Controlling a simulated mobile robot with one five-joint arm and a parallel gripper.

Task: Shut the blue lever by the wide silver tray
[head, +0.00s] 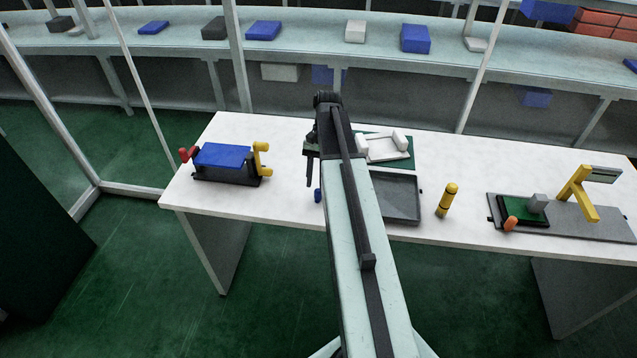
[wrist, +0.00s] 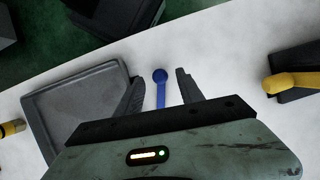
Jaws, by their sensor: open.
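The blue lever has a round knob (wrist: 160,75) and a straight blue shaft. In the wrist view it lies between my gripper's (wrist: 160,88) two dark fingers, with a gap on each side. Its lower end is hidden behind my gripper's body. In the head view only a small blue bit of the lever (head: 318,196) shows left of my arm. The wide grey tray (head: 402,196) is right of it, partly behind my arm. The tray (wrist: 75,105) is on the left in the wrist view, close to one finger. My gripper (head: 311,168) is open and empty.
A fixture with a blue block (head: 222,156) and red and yellow handles stands left on the white table. A fixture with a yellow arm (head: 578,193) is at far right. A white part (head: 382,148) lies behind the tray.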

